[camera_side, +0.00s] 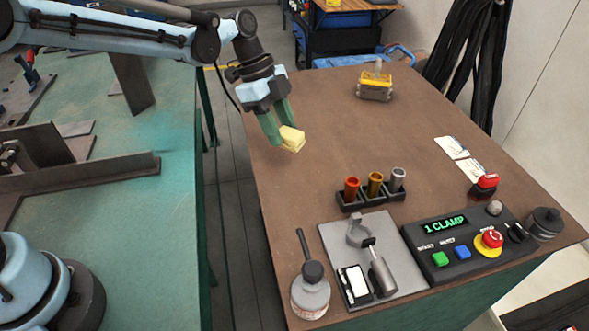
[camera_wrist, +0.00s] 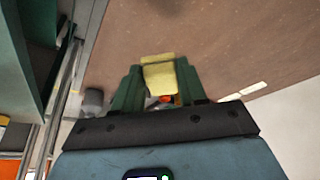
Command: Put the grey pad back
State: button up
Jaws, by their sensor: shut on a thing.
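My gripper (camera_side: 284,128) hangs over the left edge of the brown table, its green fingers pointing down. It is shut on a pale yellow block (camera_side: 292,139), which it holds apart from the table top as far as I can tell. In the wrist view the yellow block (camera_wrist: 161,81) sits between the green fingers of my gripper (camera_wrist: 158,76). I see no pad that is clearly grey. A yellow holder (camera_side: 375,87) with a pale piece standing up from it is at the back of the table.
A black rack (camera_side: 349,207) holds red, amber and silver cups. In front are a grey plate (camera_side: 335,234) with a clamp, a bottle (camera_side: 310,292) and a control box (camera_side: 430,264) reading "1 CLAMP". White cards (camera_side: 452,147) lie at right. The table's middle is clear.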

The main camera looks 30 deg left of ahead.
jog(key=r, duration=0.2)
send_over(282, 226)
jog(key=a, duration=0.2)
jog(key=shift+d+f, duration=0.15)
jog(key=shift+f, duration=2.4)
jog(key=shift+d+f, duration=0.15)
jog(key=shift+f, duration=2.35)
jog(key=o, duration=1)
jog(key=shift+f, duration=0.15)
